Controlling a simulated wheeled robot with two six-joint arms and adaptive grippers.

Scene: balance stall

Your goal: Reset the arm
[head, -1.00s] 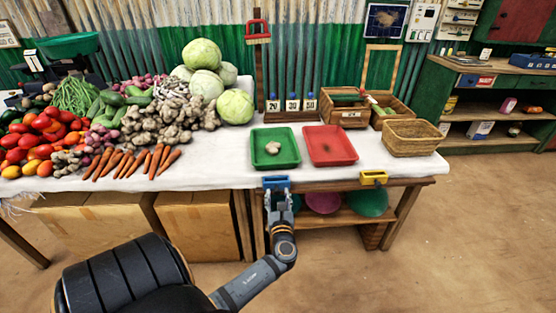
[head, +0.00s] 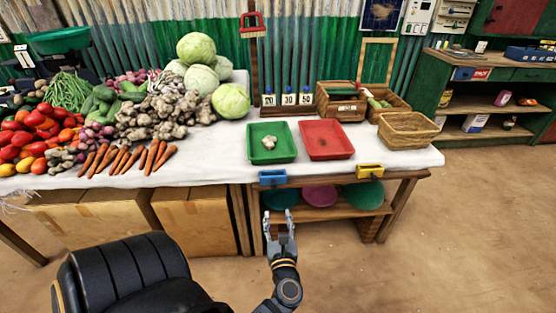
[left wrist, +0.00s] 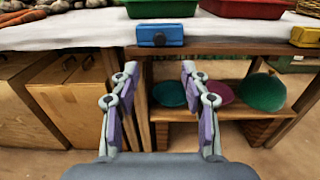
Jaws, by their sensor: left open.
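My left gripper (head: 279,218) is open and empty in the head view, low in front of the table, below and apart from the blue block (head: 272,177) on the table's front edge. In the left wrist view its two fingers (left wrist: 158,80) stand apart with nothing between them, and the blue block (left wrist: 160,36) is beyond them. The green tray (head: 252,157) on the table holds a small pale lump (head: 269,143). The red tray (head: 345,156) beside it looks empty. My right gripper is not in view.
A yellow block (head: 369,171) sits on the same edge to the right. Vegetables such as carrots (head: 122,160) and cabbages (head: 231,101) fill the table's left. Colored round items, one green (head: 358,196), lie on the shelf below. The floor (head: 440,240) at right is clear.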

